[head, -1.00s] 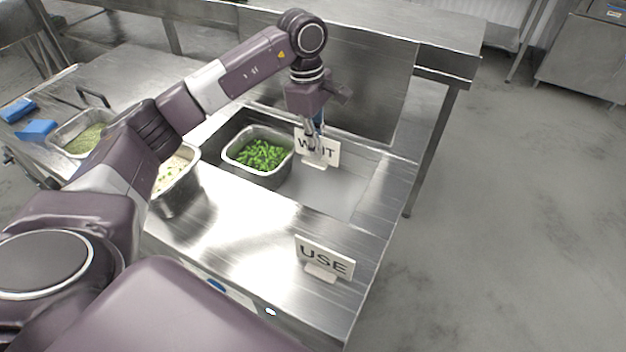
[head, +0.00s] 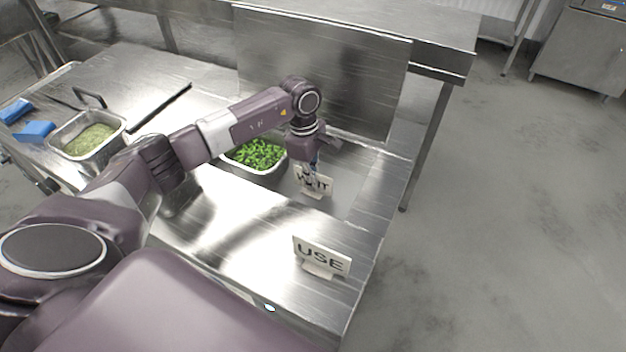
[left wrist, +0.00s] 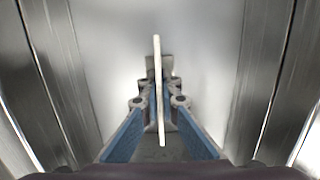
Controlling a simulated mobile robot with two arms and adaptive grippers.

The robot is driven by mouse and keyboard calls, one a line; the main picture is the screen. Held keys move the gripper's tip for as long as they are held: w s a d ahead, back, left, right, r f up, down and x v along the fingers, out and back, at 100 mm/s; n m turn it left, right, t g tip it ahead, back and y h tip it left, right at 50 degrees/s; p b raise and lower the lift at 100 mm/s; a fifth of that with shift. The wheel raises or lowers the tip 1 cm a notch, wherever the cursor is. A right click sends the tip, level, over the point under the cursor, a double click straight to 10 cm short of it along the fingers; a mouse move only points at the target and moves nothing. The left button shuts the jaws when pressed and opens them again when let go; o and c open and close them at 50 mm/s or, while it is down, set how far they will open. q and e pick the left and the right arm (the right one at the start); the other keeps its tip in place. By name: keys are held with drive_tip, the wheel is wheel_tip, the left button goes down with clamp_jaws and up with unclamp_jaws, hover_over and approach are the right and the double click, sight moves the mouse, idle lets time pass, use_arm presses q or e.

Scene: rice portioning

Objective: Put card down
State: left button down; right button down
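The white WAIT card (head: 318,184) stands upright on its small foot in the sunken bay of the steel counter, right of the pan of green vegetables (head: 258,154). My left gripper (head: 312,172) points down over it and is shut on its upper part, hiding some of the letters. In the left wrist view the card (left wrist: 158,70) shows edge-on between the blue-padded fingers (left wrist: 160,104). Whether its foot touches the bay floor I cannot tell. The USE card (head: 322,256) stands on the counter nearer to me. My right gripper is not in view.
A pan of pale green food (head: 92,140) and blue objects (head: 36,130) are at the left. My left arm crosses above the counter and hides part of it. The bay floor (head: 345,170) right of the card is clear. A steel panel (head: 320,75) rises behind the bay.

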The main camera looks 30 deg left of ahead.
use_arm(q)
drive_tip(key=shift+f, duration=0.2)
drive_tip(key=c, duration=2.2)
unclamp_jaws()
drive_tip(key=shift+r, duration=0.1)
drive_tip(key=shift+o, duration=0.2)
drive_tip(key=shift+r, duration=0.15)
drive_tip(key=r, duration=0.4)
drive_tip(key=a+r+b, duration=0.1)
drive_tip(key=r, duration=0.3)
drive_tip(key=r+b, duration=0.1)
drive_tip(key=r, duration=0.3)
drive_tip(key=shift+a, duration=0.25)
